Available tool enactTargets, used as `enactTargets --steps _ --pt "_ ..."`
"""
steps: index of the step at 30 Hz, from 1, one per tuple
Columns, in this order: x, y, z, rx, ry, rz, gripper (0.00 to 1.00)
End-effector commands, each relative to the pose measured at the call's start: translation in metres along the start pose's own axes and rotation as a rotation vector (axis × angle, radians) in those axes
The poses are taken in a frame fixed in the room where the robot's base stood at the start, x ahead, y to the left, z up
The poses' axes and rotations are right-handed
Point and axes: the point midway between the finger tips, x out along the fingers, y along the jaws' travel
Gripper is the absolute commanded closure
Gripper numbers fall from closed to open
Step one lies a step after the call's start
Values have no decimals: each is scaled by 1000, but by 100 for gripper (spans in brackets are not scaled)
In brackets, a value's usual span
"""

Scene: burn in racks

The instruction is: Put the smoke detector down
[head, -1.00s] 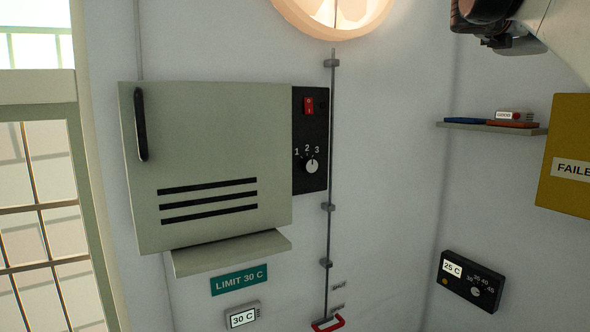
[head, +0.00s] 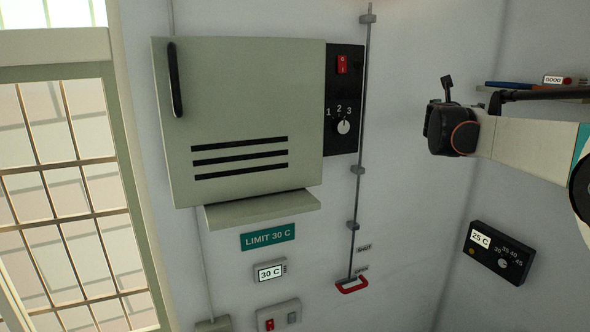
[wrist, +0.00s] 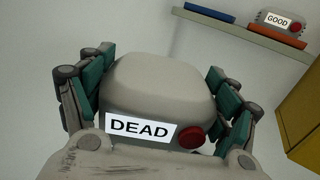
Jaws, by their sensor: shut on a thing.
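My gripper (wrist: 160,62) is shut on a grey, rounded smoke detector (wrist: 150,85) in the wrist view. Its teal-padded fingers press on the left and right sides of it. A white label on the detector reads DEAD, and a red button sits to the right of the label. The detector is held in the air, apart from the shelf behind it. In the head view my arm reaches in from the right in front of the shelf; I cannot make out the gripper or the held detector there.
A wall shelf (wrist: 240,28) carries a blue slab (wrist: 208,13), an orange slab (wrist: 277,37) and a GOOD-labelled unit (wrist: 280,20). A yellow box (wrist: 307,115) is at right. A grey cabinet (head: 250,110) with a dark switch panel (head: 344,100) hangs on the wall; a red-handled rod (head: 352,286) runs beside it.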

Motion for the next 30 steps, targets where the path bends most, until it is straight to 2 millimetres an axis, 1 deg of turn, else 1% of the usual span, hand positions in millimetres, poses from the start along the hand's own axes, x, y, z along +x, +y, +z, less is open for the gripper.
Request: enactTargets --steps 1,2,3,8,9,11,12,14,15,18,20,24,27,30 --pt "-3 13 -21 0 0 30 46" --pt "-4 20 -32 0 0 49 46" --pt "-7 29 -48 0 0 72 46" --pt "-26 63 -109 -1 0 168 46" --pt "-33 70 -124 -1 0 192 46" --pt "-44 81 -145 -1 0 228 46" --pt "-52 88 -159 -1 0 252 46" --pt "-64 97 -180 -1 -1 288 46" --pt "-73 102 -193 -1 -1 312 46" --pt "-98 115 -225 -1 -1 373 46" --pt "-115 121 -243 -1 -1 408 46" --pt "-156 132 -280 -1 -2 491 46" --pt "-183 137 -300 -1 -3 541 46" --pt "-208 140 -316 0 -3 585 46"
